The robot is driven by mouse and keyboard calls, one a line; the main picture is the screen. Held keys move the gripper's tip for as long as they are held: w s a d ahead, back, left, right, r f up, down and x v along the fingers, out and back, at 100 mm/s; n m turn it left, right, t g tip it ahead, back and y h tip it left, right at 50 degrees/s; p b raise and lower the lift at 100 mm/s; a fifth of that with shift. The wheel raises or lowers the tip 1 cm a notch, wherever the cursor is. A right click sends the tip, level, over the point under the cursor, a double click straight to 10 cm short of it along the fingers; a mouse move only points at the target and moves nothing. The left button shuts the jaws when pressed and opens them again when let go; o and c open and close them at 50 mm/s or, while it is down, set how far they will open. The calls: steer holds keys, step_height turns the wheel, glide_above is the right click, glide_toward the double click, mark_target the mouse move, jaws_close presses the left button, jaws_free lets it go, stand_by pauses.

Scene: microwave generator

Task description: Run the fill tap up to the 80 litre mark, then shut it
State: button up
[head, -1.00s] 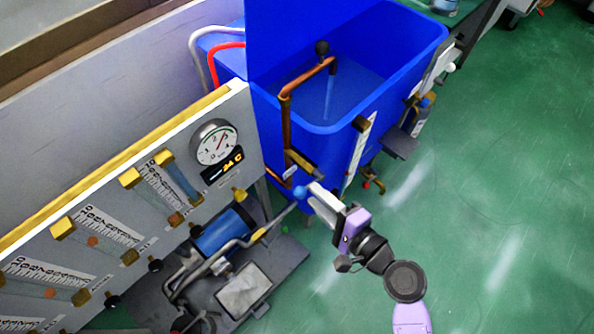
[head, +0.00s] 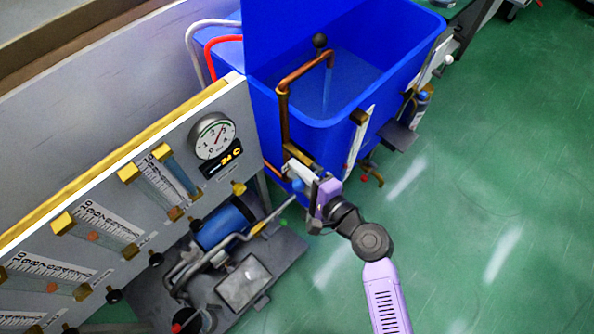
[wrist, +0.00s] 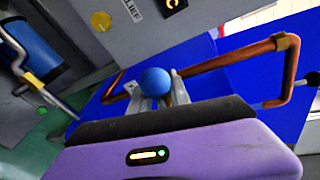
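The blue tank (head: 400,60) stands at the top middle of the head view with water inside. A copper fill pipe (head: 284,115) rises at its near left corner and bends over the rim. A pale stream (head: 326,92) falls from its spout. An upright scale strip (head: 357,140) is on the tank's near side; its marks and level are too small to read. My gripper (head: 302,176) is by the lower pipe. A blue ball knob (wrist: 155,82) sits between its fingers in the wrist view; whether they press on it cannot be told. The tap body is mostly hidden.
A grey panel (head: 222,170) with a round dial (head: 213,136) and several flow gauges stands at left. A blue motor (head: 220,228) and bent grey pipes sit on a low base below it. Green floor (head: 480,200) is free at right.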

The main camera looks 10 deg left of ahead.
jaws_close()
steer(key=shift+s+a, duration=0.2)
steer(key=shift+a, duration=0.1)
stand_by(0.8)
steer(key=n+b, duration=0.1)
steer(key=b, duration=0.1)
steer(key=f+n+t+b, duration=0.1)
steer(key=b, duration=0.2)
steer(key=shift+f+n, duration=0.25)
steer(key=shift+n, duration=0.15)
steer(key=shift+o, duration=2.2)
jaws_free()
